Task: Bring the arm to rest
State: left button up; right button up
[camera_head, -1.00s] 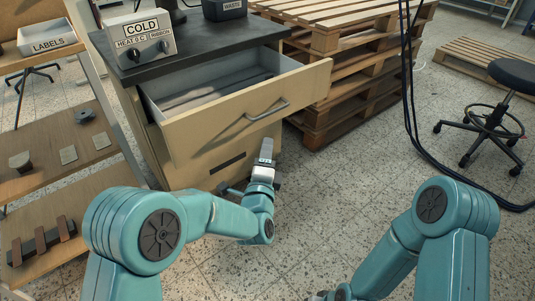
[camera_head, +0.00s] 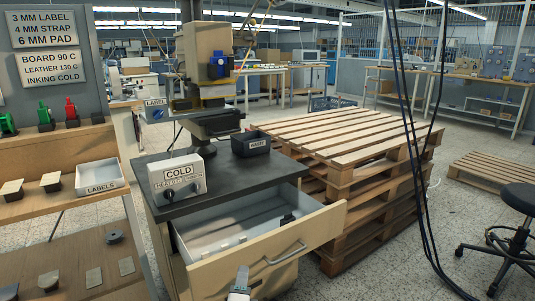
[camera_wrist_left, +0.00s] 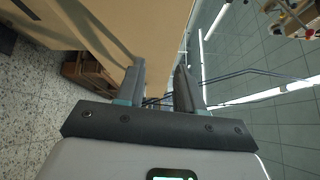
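My left gripper (camera_head: 242,271) shows at the bottom edge of the head view, low in front of the open drawer's front panel (camera_head: 220,275). Most of its arm is below the picture. In the left wrist view, the two dark fingers of the left gripper (camera_wrist_left: 160,68) stand apart with nothing between them. A pale wooden panel fills the upper left beyond the fingers; I cannot tell whether a finger touches it. My right gripper and right arm are not in view.
The drawer handle (camera_head: 287,253) juts forward. Stacked pallets (camera_head: 365,190) stand right of the bench. Dark cables (camera_head: 418,150) hang further right.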

pick_arm(q)
jog(key=s+a+r+n+g+p, duration=0.1)
jog(key=s+a+n+g+p, duration=0.35)
jog(key=p, duration=0.45)
jog(key=s+a+n+g+p, duration=0.25)
jog(key=s+a+p, duration=0.25)
jog(key=s+p, duration=0.3)
jog(key=s+d+f+n+g+h+p, duration=0.1)
jog(key=s+n+g, duration=0.4)
jog(key=s, duration=0.6)
jog(key=s+d+f+n+g+h+p, duration=0.1)
jog(key=s+n+g, duration=0.4)
jog(key=s+n, duration=0.5)
jog(key=s+d+h+p, duration=0.1)
jog(key=s+d, duration=0.1)
jog(key=shift+s+f+g+p, duration=0.3)
jog(key=shift+p, duration=0.05)
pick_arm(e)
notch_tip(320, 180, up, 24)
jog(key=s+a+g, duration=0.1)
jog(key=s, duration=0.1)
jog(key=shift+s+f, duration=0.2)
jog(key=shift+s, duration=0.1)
